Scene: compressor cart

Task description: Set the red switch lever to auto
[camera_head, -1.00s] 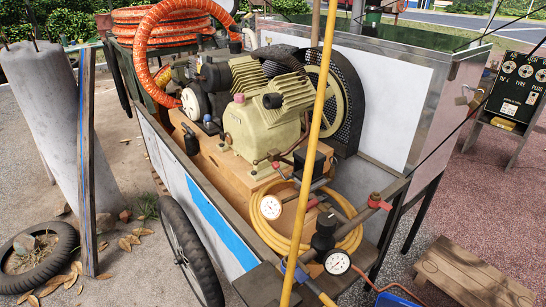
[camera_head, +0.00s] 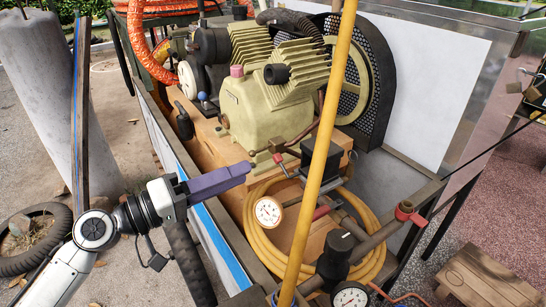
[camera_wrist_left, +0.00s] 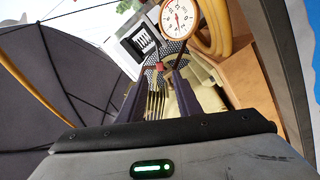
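The small red switch lever (camera_head: 278,158) sticks out to the left of the dark switch box (camera_head: 318,152) on the compressor cart. In the left wrist view the red lever tip (camera_wrist_left: 160,66) shows beyond the gap between my fingers, beside the switch box (camera_wrist_left: 138,40). My left gripper (camera_head: 246,170) comes in from the left, its purple fingers pointing right, just short of the lever; I see no contact. The left wrist view shows its fingers (camera_wrist_left: 158,82) apart and empty. The lever's position markings are too small to read. My right gripper is out of view.
A yellow pole (camera_head: 322,165) stands in front of the switch box. A round gauge (camera_head: 268,211) and a coiled yellow hose (camera_head: 262,240) sit below it. The green compressor (camera_head: 262,115) stands behind. The cart's side wall (camera_head: 212,232) runs beneath my left gripper.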

